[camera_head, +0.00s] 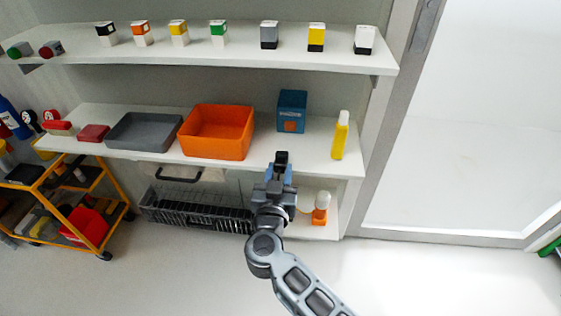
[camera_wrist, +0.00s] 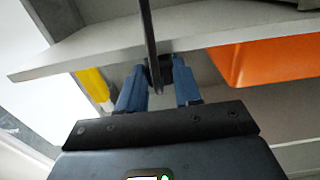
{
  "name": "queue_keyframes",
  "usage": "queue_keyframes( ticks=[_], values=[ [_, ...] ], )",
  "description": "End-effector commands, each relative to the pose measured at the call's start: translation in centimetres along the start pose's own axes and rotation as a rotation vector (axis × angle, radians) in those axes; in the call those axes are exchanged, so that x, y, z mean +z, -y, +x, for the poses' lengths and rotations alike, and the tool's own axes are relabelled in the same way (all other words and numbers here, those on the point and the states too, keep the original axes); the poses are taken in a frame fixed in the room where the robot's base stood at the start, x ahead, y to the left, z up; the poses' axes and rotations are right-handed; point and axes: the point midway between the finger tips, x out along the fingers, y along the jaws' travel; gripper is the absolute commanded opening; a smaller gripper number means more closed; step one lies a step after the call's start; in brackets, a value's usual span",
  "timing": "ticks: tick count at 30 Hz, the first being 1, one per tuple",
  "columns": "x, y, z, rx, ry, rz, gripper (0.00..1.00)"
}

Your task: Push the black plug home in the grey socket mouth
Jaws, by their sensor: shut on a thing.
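My gripper (camera_head: 281,167) is in front of the middle shelf's front edge, right of the orange bin. Its blue fingers are shut on a small black piece, which looks like the black plug (camera_head: 282,156). In the wrist view, the plug (camera_wrist: 152,45) shows as a long dark strip rising between the fingers of my gripper (camera_wrist: 160,78). I cannot clearly make out a grey socket mouth. A grey block with a dark base (camera_head: 269,35) stands on the top shelf, well above my gripper; I cannot tell whether it is the socket.
The middle shelf (camera_head: 318,165) holds an orange bin (camera_head: 215,148), a grey tray (camera_head: 143,132), a blue box (camera_head: 292,110) and a yellow bottle (camera_head: 340,135). Several coloured blocks stand on the top shelf. A black rack (camera_head: 195,213) is below. A yellow cart (camera_head: 106,208) stands left.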

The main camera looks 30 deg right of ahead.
Motion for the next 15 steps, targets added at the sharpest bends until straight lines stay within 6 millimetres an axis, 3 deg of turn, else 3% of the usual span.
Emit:
queue_keyframes(
  ticks=[15],
  values=[
    [-0.2, 0.1, -1.2, 0.000, 0.000, -0.001, 0.03]
  ],
)
